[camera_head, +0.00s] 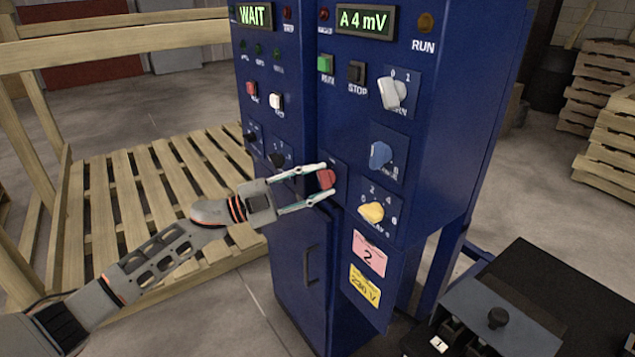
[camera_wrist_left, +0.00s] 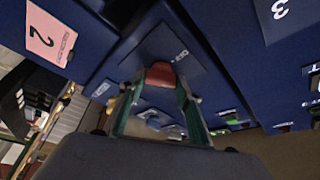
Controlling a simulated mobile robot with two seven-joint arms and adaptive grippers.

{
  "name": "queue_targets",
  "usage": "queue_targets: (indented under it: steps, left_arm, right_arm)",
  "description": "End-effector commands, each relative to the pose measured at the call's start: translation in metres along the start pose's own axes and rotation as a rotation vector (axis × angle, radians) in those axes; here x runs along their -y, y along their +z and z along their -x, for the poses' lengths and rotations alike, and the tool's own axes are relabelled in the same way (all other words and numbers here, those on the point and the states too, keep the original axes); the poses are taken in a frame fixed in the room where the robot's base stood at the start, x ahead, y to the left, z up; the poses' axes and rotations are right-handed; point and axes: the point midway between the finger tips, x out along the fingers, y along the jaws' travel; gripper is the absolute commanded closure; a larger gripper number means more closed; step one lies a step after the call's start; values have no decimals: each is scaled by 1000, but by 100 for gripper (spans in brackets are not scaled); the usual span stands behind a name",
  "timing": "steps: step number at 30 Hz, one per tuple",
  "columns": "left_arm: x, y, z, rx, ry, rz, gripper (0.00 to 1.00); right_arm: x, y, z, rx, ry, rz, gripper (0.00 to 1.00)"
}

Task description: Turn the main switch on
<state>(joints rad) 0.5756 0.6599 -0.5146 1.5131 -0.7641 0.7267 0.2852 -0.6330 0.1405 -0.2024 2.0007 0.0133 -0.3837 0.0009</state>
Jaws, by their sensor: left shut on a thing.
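A blue control cabinet (camera_head: 440,150) stands at the centre. A pale grey rotary switch (camera_head: 393,93) with marks 0 and 1 sits on its upper right panel; the word under it is too small to read surely. My left gripper (camera_head: 323,181) reaches in from the left and is shut on a red knob (camera_head: 327,179), lower and further left than the grey switch. The red knob also shows between the fingertips in the left wrist view (camera_wrist_left: 160,75). The fingers partly cover its plate. My right gripper is not in view.
A blue knob (camera_head: 380,155) and a yellow knob (camera_head: 371,212) are close to the right of the gripper. Displays read WAIT (camera_head: 255,16) and A 4 mV (camera_head: 366,20). Wooden pallets (camera_head: 120,200) lie left; a dark box (camera_head: 500,310) stands front right.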

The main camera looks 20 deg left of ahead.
Motion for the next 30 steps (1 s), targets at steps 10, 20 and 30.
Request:
queue_targets:
  steps: [10, 20, 30]
  left_arm:
    - [2, -1, 0, 1, 123, -295, 88]
    - [2, -1, 0, 1, 203, -487, 88]
    - [1, 0, 0, 0, 235, -565, 88]
  right_arm:
    - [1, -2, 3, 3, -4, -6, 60]
    - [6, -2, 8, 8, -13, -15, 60]
    - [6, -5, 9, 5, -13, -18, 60]
